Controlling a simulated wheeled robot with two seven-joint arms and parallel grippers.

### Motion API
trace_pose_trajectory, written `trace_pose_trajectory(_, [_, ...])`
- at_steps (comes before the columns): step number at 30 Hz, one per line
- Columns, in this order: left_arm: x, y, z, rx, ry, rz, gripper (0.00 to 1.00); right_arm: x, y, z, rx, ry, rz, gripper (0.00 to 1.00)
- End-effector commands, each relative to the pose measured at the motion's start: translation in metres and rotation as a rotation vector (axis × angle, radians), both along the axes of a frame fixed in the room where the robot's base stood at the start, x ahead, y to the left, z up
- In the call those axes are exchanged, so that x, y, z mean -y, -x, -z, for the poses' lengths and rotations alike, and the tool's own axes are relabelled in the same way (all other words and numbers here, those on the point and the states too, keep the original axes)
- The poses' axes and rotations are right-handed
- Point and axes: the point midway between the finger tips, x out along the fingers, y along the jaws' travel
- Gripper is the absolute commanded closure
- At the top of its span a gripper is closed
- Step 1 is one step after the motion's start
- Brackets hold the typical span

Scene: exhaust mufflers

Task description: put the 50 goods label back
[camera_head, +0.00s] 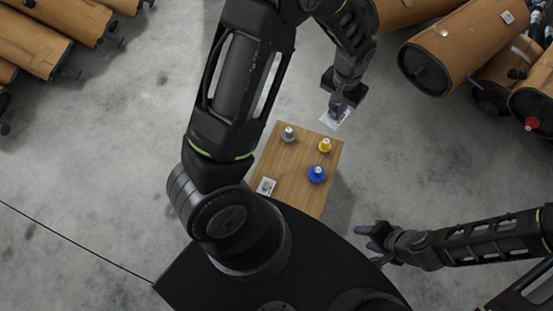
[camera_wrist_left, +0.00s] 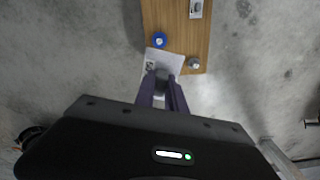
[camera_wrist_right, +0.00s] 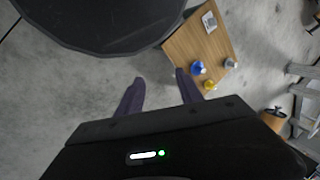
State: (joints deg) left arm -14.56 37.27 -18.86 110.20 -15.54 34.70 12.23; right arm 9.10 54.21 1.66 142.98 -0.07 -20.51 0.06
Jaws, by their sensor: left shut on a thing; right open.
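My left gripper (camera_head: 338,105) is shut on a white label (camera_head: 333,120), held just beyond the far edge of the small wooden table (camera_head: 270,160). In the left wrist view the label (camera_wrist_left: 172,60) sticks out past the fingertips and overlaps the table's edge in the picture. It carries a dark print that I cannot read. Another white label (camera_head: 266,186) lies at the table's near left corner; its print is also unreadable. My right gripper (camera_head: 368,238) is open and empty, right of the table; its spread fingers show in the right wrist view (camera_wrist_right: 159,80).
On the table stand a grey knobbed piece (camera_head: 288,135), a yellow one (camera_head: 325,146) and a blue one (camera_head: 317,174). Brown wrapped mufflers (camera_head: 465,45) lie at the upper right, and more (camera_head: 30,42) at the upper left. The grey floor around the table is clear.

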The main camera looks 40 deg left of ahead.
Motion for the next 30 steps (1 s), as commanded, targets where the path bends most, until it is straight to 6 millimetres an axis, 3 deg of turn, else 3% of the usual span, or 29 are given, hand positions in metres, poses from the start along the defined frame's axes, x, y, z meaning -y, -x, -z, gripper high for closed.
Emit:
trace_pose_trajectory(5, [-0.008,0.001,0.021,-0.001,0.001,-0.014,1.00,0.000,-0.001,0.019,0.001,0.001,0.002,0.49])
trace_pose_trajectory(8, [-0.017,0.003,0.044,-0.001,0.002,-0.032,1.00,0.001,-0.002,0.040,0.004,0.003,0.004,0.49])
trace_pose_trajectory(24, [-0.107,0.031,0.240,-0.001,0.005,-0.200,1.00,0.012,-0.013,0.212,0.023,0.020,0.030,0.49])
trace_pose_trajectory(30, [-0.139,0.047,0.304,0.001,0.004,-0.262,1.00,0.015,-0.017,0.269,0.029,0.025,0.040,0.49])
